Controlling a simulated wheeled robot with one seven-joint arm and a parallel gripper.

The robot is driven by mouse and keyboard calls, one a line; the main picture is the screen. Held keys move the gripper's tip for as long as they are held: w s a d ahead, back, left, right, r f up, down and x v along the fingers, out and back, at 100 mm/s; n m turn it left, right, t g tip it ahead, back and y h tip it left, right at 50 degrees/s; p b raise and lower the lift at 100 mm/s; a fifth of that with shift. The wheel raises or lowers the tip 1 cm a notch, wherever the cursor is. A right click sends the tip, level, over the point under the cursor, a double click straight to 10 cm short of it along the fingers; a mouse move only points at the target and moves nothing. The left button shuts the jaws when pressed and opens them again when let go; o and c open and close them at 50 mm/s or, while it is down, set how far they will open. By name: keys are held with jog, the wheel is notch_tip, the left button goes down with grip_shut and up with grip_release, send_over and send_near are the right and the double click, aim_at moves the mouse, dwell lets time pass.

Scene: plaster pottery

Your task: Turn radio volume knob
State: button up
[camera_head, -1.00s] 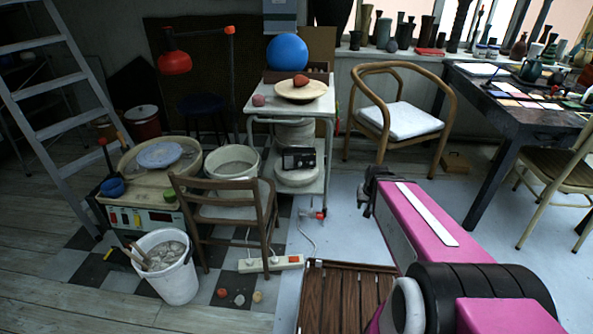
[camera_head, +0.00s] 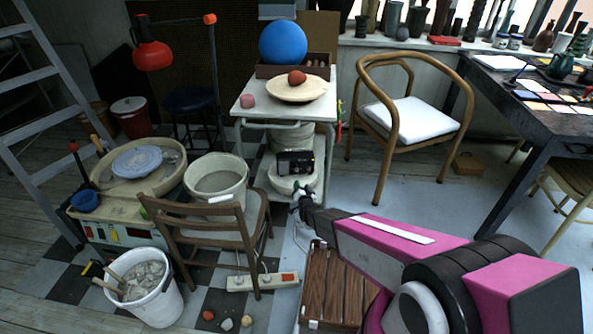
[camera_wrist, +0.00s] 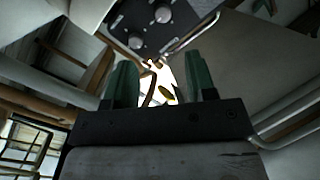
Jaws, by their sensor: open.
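A small black radio (camera_head: 295,163) sits on the lower level of the white metal trolley, below the tabletop. In the wrist view a dark panel, which looks like the radio's front (camera_wrist: 155,25), fills the top middle. Two round knobs show on it, an upper knob (camera_wrist: 163,15) and a lower knob (camera_wrist: 136,41). My gripper (camera_head: 304,192) is just below and to the right of the radio in the head view. In the wrist view its two green fingers (camera_wrist: 161,82) are apart with nothing held between them, below the panel and not touching a knob.
The trolley (camera_head: 247,112) carries a blue ball (camera_head: 283,43) and a plate on top. A wooden chair (camera_head: 215,240) stands close on the left, with a power strip (camera_head: 262,282) by it. A wooden slatted crate (camera_head: 335,285) lies under my arm.

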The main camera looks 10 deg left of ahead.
aim_at(297, 170)
jog(key=x, duration=1.1)
jog(key=shift+s+a, duration=0.1)
jog(key=shift+a, duration=0.1)
jog(key=shift+r, duration=0.1)
jog(key=shift+c, duration=0.3)
jog(key=c, duration=0.9)
